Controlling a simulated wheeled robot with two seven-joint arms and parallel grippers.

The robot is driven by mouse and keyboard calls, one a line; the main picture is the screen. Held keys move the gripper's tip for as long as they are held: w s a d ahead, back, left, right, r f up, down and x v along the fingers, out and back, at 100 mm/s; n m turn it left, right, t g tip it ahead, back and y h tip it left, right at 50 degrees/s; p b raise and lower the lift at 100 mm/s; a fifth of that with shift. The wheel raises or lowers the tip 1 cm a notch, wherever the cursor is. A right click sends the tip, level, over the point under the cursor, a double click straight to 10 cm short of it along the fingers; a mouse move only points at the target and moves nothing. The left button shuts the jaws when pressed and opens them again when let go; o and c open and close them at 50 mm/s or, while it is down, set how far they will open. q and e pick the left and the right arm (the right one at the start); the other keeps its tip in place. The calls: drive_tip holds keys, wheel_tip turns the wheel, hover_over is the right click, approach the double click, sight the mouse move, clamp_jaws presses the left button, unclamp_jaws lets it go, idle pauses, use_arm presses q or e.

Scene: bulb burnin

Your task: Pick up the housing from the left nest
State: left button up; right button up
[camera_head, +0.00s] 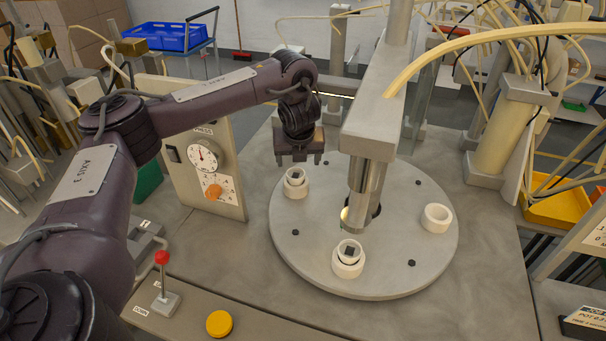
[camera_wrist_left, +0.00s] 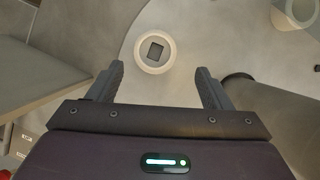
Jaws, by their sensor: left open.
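A white housing with a dark square opening (camera_head: 295,177) sits in the left nest (camera_head: 296,190) on the round grey turntable. It also shows in the left wrist view, the housing (camera_wrist_left: 155,52) lying just beyond the fingertips and roughly centred between them. My left gripper (camera_head: 300,160) hangs just above and behind this nest, pointing down. In the left wrist view its two fingers (camera_wrist_left: 160,82) are apart with nothing between them. The housing appears upright in its nest. My right gripper is not in view.
A vertical press column (camera_head: 364,190) stands close to the right of my gripper. A gauge panel (camera_head: 206,165) stands left.

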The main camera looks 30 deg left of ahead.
sight(296, 186)
use_arm(q)
drive_tip(key=shift+a+f, duration=0.15)
drive_tip(key=shift+f, duration=0.55)
drive_tip(key=shift+s+a+f, duration=0.1)
drive_tip(key=shift+a+f, duration=0.05)
drive_tip(key=shift+a, duration=0.05)
drive_tip(key=p+x, duration=0.1)
drive_tip(key=x, duration=0.3)
drive_tip(key=shift+a+f+p, duration=0.1)
drive_tip(key=shift+f+p, duration=0.15)
drive_tip(key=shift+p, duration=0.05)
drive_tip(key=shift+w+f, duration=0.15)
drive_tip(key=shift+w, duration=0.1)
drive_tip(key=c, duration=1)
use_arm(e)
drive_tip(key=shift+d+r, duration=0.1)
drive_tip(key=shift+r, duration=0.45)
use_arm(q)
drive_tip(key=shift+c, duration=0.2)
